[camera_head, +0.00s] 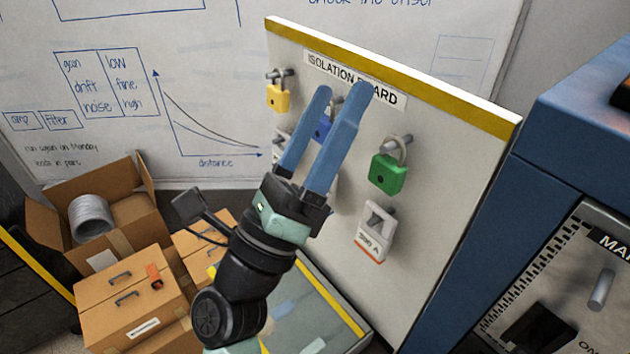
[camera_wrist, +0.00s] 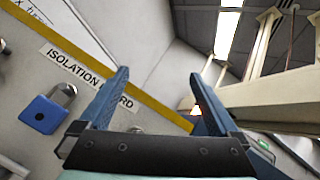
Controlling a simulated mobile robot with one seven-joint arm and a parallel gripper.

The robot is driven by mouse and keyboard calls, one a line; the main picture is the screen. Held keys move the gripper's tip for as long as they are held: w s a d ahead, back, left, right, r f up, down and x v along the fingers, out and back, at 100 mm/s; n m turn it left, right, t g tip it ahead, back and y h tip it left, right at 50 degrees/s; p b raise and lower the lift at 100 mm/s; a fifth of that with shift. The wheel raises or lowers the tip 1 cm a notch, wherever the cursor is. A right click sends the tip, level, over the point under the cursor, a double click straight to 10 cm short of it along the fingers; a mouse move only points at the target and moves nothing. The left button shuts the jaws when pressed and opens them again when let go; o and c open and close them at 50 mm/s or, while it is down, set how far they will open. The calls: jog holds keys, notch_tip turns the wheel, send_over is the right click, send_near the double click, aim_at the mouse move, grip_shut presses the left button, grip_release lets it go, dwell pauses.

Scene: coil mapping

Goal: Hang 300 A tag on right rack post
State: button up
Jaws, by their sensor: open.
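My gripper (camera_head: 344,91) is raised in front of the upper middle of the isolation board (camera_head: 450,160). Its two blue fingers are apart with nothing between them, also in the wrist view (camera_wrist: 159,76). A white tag with a red lower edge (camera_head: 373,232) hangs on a peg at the board's lower right, right of and below the fingers. Its writing is too small to read. Another white piece (camera_head: 280,146) shows at the left, partly hidden behind my gripper. I cannot identify a 300 A tag or the right rack post.
A yellow padlock (camera_head: 278,97), a blue padlock (camera_wrist: 47,108) and a green padlock (camera_head: 387,173) hang on the board. A blue cabinet (camera_head: 575,130) stands close at the right. Cardboard boxes (camera_head: 130,300) sit at the lower left. Pale beams (camera_wrist: 270,95) cross the wrist view's right side.

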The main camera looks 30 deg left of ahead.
notch_tip(320, 180, down, 12)
jog(key=s+a+m+g+h+p, duration=0.1)
jog(key=m+g+h+p, duration=0.1)
jog(key=m+g, duration=0.4)
jog(key=m+g+h+p, duration=0.1)
jog(key=m+g+p, duration=0.1)
jog(key=m+g, duration=0.2)
send_near(370, 240)
jog(key=x, duration=0.3)
jog(key=b+x, duration=0.1)
jog(key=x, duration=0.3)
jog(key=f+x, duration=0.1)
jog(key=x, duration=0.2)
jog(key=shift+w, duration=0.2)
jog(key=c, duration=1)
jog(key=shift+r, duration=0.1)
jog(key=shift+r, duration=0.1)
jog(key=shift+d+r, duration=0.1)
jog(key=shift+r, duration=0.2)
